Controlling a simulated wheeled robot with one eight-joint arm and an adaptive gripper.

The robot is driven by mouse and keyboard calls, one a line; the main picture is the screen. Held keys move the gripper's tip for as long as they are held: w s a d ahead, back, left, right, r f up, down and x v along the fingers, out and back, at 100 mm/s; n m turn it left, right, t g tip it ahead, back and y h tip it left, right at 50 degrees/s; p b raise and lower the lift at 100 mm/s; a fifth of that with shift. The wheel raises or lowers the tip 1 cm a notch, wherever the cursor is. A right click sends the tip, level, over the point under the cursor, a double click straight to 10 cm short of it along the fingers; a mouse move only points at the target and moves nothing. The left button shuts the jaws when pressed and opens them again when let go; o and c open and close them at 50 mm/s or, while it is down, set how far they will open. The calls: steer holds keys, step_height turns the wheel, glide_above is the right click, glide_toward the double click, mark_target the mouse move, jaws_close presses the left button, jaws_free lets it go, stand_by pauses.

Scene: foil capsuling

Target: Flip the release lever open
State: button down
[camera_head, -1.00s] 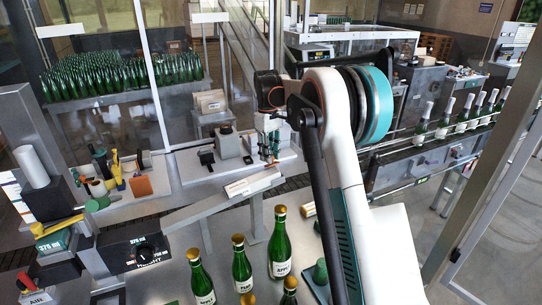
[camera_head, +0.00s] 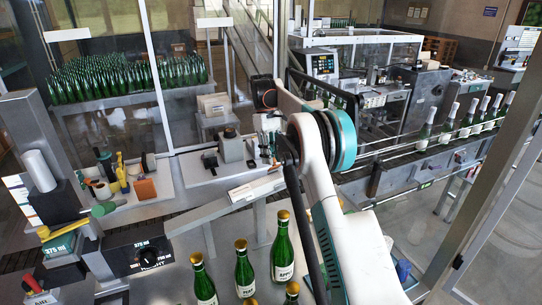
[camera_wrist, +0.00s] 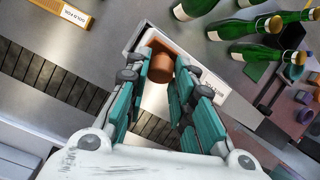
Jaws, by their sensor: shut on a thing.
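A yellow bar-shaped handle (camera_head: 60,228) sits on the grey post at the left, above a green block marked 375 ml; I cannot tell for certain that it is the release lever. My gripper (camera_head: 267,148) is near the middle of the head view, well to the right of that handle and above the sloping beam. The cylinder's far end is hidden.
Green gold-topped bottles (camera_head: 283,248) stand in front of the beam. A white labelled strip (camera_head: 255,188) lies on the beam's right end.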

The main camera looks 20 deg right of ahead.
steer(key=c, duration=1.4)
jaws_free()
step_height(320, 180, up, 10)
